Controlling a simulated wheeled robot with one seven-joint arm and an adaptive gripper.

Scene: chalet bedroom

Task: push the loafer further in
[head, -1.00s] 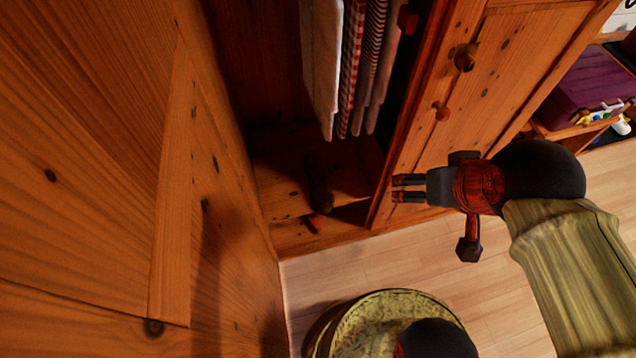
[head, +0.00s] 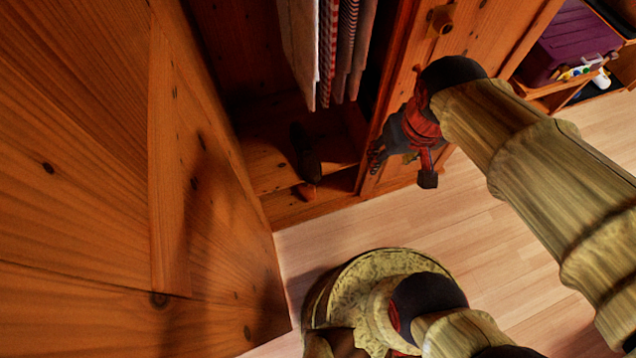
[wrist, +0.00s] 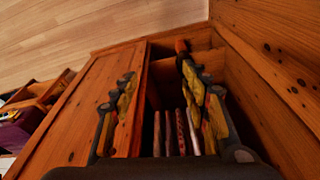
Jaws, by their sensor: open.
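The loafer (head: 311,166) is a dark, narrow shape on the wardrobe floor in the head view, lying lengthwise into the compartment. An orange-brown piece (head: 307,190) shows at its near end by the front edge; I cannot tell whether it belongs to the shoe. An orange-brown bit (wrist: 181,46) also shows in the wrist view beside the right finger, which hides what lies behind it. My gripper (head: 377,158) is in front of the wardrobe's right-hand front, right of the loafer and apart from it. In the wrist view its fingers (wrist: 156,70) are spread and empty.
Hanging clothes (head: 335,55) fill the wardrobe above the loafer. An open wooden door (head: 90,190) stands at left, and a closed panel with a knob (head: 441,18) at right. A purple box (head: 570,40) sits on a shelf at far right.

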